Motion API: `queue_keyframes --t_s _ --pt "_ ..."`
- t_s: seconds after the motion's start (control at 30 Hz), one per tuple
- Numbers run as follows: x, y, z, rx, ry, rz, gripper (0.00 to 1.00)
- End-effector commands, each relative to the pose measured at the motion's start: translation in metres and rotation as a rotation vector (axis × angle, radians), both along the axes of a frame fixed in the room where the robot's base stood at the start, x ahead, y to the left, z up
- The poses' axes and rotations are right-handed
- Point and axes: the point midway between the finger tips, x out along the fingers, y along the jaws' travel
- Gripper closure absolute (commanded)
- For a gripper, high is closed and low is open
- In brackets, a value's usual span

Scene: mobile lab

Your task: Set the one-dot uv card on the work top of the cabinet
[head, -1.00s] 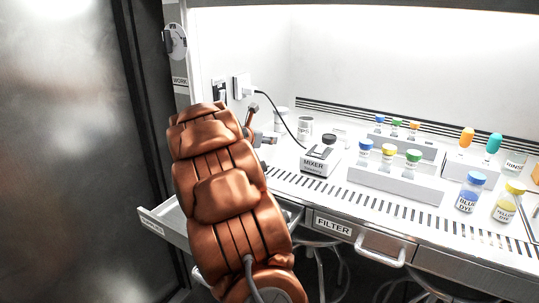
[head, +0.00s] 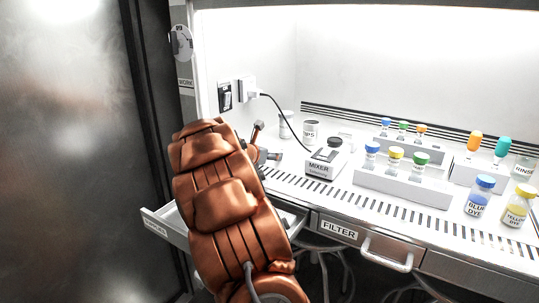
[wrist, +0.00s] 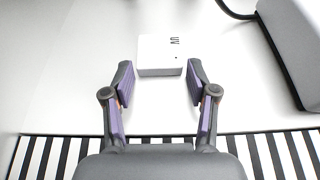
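The uv card (wrist: 160,55) is a small white block marked UV with one dot on its face. In the wrist view it lies on the pale work top (wrist: 60,80) beyond a slotted strip. My gripper (wrist: 160,75) is open, with a fingertip on either side of the card's near end and a gap on both sides. In the head view my gripper (head: 267,143) is partly hidden behind my arm, over the work top left of the mixer. I cannot make out the card in the head view.
The mixer (head: 324,166) and its black cable stand close to the right of my gripper. Racks of capped vials (head: 405,185) and dye bottles (head: 480,196) stand further right. An open drawer (head: 168,224) juts out at the front left. A wall socket (head: 246,88) is behind.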

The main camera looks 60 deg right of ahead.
Motion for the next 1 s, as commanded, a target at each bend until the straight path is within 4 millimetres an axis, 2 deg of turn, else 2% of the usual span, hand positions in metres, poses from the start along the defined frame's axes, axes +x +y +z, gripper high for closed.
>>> queue_keyframes --t_s 0.03,0.13,0.53,0.77,1.0 --pt "0.0 0.0 0.0 0.0 0.0 0.0 0.33" --pt "0.0 0.0 0.0 0.0 0.0 0.0 0.24" --pt "0.0 0.001 0.005 0.0 -0.001 0.0 0.24" --pt "-0.002 0.03 0.018 -0.002 0.0 0.001 0.24" --pt "-0.002 0.074 0.037 -0.003 -0.001 0.003 0.24"
